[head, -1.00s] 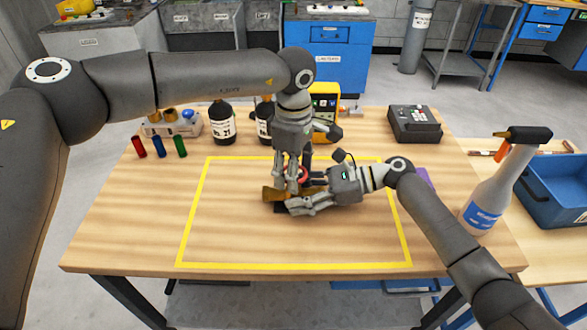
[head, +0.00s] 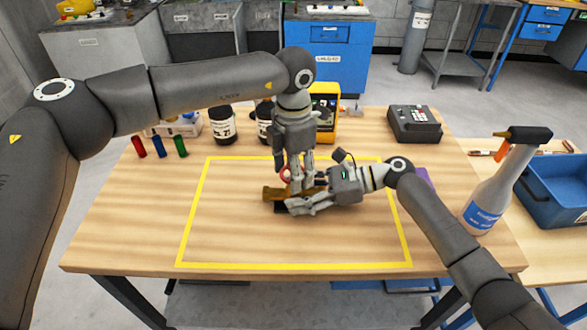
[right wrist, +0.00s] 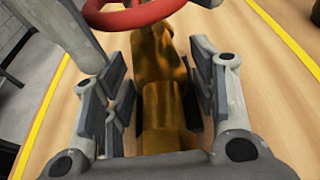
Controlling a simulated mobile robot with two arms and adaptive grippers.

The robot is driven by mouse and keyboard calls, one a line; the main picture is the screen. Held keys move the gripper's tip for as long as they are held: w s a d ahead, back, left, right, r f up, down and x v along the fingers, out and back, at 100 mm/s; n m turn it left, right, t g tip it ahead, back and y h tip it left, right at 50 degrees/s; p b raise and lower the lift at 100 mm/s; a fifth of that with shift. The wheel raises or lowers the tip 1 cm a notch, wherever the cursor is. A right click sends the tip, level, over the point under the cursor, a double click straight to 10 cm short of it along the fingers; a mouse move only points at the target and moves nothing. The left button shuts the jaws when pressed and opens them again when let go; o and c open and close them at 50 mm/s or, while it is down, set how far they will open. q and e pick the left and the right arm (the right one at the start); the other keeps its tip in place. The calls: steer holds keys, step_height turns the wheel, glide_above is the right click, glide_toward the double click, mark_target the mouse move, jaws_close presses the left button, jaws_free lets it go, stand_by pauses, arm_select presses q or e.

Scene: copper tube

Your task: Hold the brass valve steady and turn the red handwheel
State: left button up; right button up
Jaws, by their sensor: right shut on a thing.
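The brass valve (head: 272,193) lies within the yellow outline on the table, with its left end showing in the head view. Its body (right wrist: 160,75) also runs between my right fingers in the right wrist view. My right gripper (head: 298,204) comes in from the right, low at the table, and is shut on the valve. The red handwheel (right wrist: 140,14) sits above the valve and is cut off by the top of the wrist view; only a bit of it (head: 286,174) shows in the head view. My left gripper (head: 296,184) points down at the handwheel; its fingertips are partly hidden, so its grip is unclear.
Two dark bottles (head: 222,126) and a yellow device (head: 326,112) stand behind the outline. Red, blue and green cylinders (head: 159,147) stand at the back left. A spray bottle (head: 487,200) stands at the right edge. The outlined area left of the valve is clear.

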arm_select(q)
steer(key=n, duration=0.5)
steer(key=shift+n, duration=0.3)
steer(key=n, duration=1.6)
steer(key=shift+w+n, duration=0.1)
steer(key=shift+n, duration=0.2)
steer(key=o, duration=1)
steer(key=shift+o, duration=0.2)
